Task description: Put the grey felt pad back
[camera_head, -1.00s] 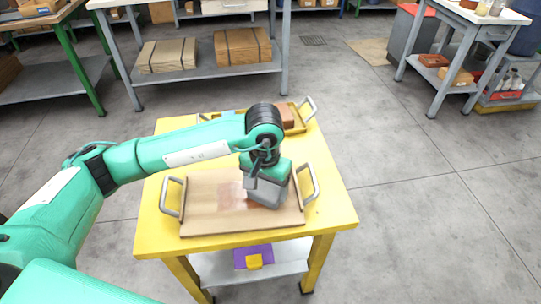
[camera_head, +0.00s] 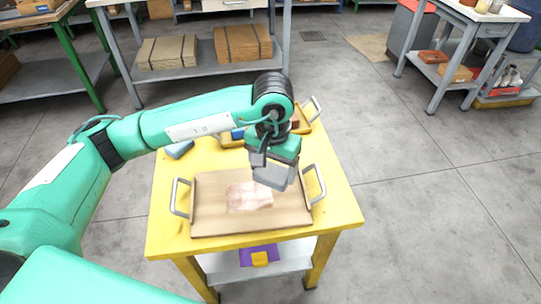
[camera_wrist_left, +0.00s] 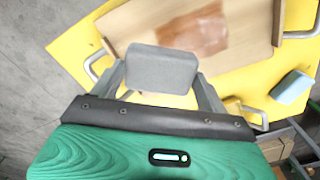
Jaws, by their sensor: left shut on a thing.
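The pad is held above the far right part of a wooden board (camera_head: 210,212) with metal handles on the yellow table. In the left wrist view the pad (camera_wrist_left: 161,66) sits between the two fingers. Behind my gripper at the table's far side is a yellow tray (camera_head: 304,126) with handles, holding a brown block and a blue item, partly hidden by my arm. My right gripper is not in view.
A pale reddish patch (camera_head: 250,197) lies on the board. A blue-grey block (camera_head: 180,149) lies on the yellow table (camera_head: 335,212) left of the tray; it also shows in the left wrist view (camera_wrist_left: 291,87). A purple and yellow item (camera_head: 259,254) is on the lower shelf.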

